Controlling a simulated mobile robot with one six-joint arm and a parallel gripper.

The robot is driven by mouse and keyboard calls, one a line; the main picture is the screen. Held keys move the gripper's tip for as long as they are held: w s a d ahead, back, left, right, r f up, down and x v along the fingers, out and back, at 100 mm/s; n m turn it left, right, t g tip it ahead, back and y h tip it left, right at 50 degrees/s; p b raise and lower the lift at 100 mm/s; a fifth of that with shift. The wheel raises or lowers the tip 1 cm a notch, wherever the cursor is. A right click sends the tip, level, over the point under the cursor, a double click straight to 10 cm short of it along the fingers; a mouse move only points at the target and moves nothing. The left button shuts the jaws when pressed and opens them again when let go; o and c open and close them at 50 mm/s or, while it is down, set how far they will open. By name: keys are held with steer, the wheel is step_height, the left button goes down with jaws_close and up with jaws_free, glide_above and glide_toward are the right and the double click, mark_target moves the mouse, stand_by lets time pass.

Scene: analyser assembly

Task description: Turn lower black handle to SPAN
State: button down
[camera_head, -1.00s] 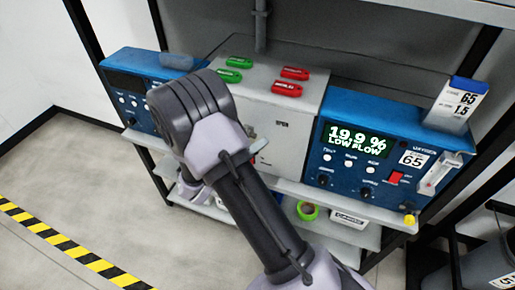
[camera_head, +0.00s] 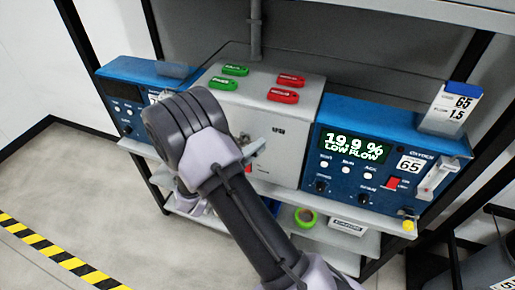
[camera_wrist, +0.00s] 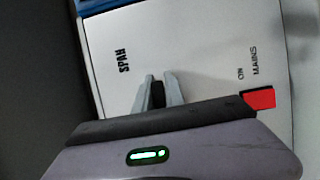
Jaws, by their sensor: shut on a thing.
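The grey panel (camera_wrist: 205,45) fills much of the wrist view, with a SPAN label (camera_wrist: 123,62) to the left of my fingertips. My gripper (camera_wrist: 158,92) is shut on a small dark piece between its two grey fingers, which looks like the lower black handle (camera_wrist: 157,88). Most of the handle is hidden by the fingers and my gripper's body, so its exact angle cannot be told. In the head view the grey cabinet (camera_head: 290,150) stands behind my arm, which hides the handle.
A red switch (camera_wrist: 260,98) by the ON and MAINS labels sits right of my gripper. A blue analyser (camera_head: 325,180) reading 19.9 % LOW FLOW stands right of the cabinet. Another blue unit (camera_head: 120,75) is at left. Green and red tags (camera_head: 283,96) lie on the cabinet top.

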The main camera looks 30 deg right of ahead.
stand_by(0.3)
steer(key=c, duration=1.4)
jaws_free()
steer(key=shift+a, duration=0.1)
steer(key=p+v, duration=0.3)
steer(key=v, duration=1.4)
steer(key=shift+s+a, duration=0.1)
steer(key=shift+s, duration=0.05)
